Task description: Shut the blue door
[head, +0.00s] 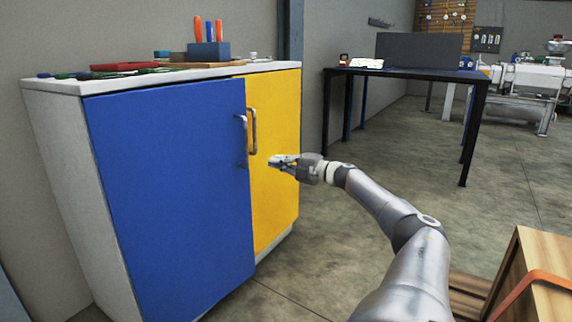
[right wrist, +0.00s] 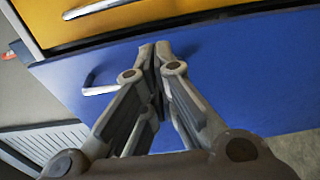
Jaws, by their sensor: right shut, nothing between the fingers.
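The blue door (head: 170,190) is the left door of a white cabinet. Its free right edge stands out a little in front of the yellow door (head: 275,150), so it looks slightly ajar. Its metal handle (head: 242,140) is near that edge. My right gripper (head: 272,160) is shut and empty, to the right of the handle and in front of the yellow door in the head view. In the right wrist view, the shut fingertips (right wrist: 156,50) show against the blue door (right wrist: 240,75), with its handle (right wrist: 98,84) to their left. Contact cannot be told. My left gripper is out of view.
The cabinet's white top (head: 60,84) carries a blue holder (head: 208,52) with orange-handled tools and a red item. A dark table (head: 405,73) stands behind to the right. A wooden crate (head: 535,270) is at the lower right. Floor in between is clear.

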